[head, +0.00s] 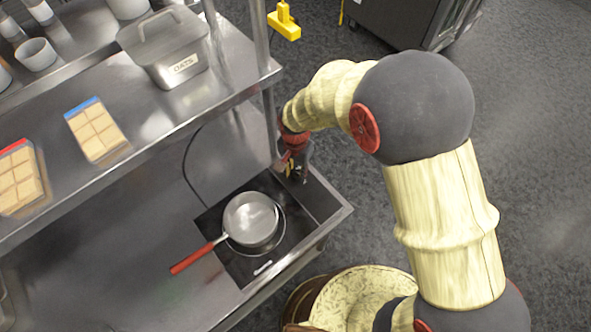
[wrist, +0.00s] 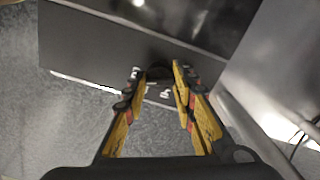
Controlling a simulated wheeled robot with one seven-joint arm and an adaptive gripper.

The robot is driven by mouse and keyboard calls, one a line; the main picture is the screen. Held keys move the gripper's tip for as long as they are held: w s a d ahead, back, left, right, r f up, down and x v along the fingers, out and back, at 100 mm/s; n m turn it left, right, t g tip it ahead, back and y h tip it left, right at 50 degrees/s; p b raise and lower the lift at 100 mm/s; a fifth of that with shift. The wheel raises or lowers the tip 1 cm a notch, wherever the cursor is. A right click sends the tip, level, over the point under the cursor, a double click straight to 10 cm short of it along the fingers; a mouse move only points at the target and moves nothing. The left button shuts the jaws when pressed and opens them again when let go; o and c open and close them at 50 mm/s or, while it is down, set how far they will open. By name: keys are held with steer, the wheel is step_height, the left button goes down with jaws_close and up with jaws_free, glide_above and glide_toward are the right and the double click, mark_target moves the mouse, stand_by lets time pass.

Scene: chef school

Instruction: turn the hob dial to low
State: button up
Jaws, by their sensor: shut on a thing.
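The black hob dial (wrist: 158,72) shows in the wrist view between the tips of my gripper (wrist: 156,80), on the dark front part of the hob. My yellow and black fingers are shut on it, one on each side. Pale markings (wrist: 165,92) show just beside the dial; I cannot read the setting. In the head view my gripper (head: 297,170) reaches down at the far right end of the black hob (head: 230,262). The dial is hidden there behind my gripper.
A saucepan (head: 250,219) with a red handle (head: 192,258) sits on the hob. A steel shelf (head: 150,115) above the counter holds an oats tin (head: 170,50) and food packs (head: 97,132). A steel post (head: 266,60) stands close to my gripper. The floor to the right is open.

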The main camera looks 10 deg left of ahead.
mark_target(296, 172)
steer(key=shift+m, duration=0.3)
steer(key=o, duration=1.1)
steer(key=shift+o, duration=0.5)
step_height(296, 172, up, 12)
stand_by(0.3)
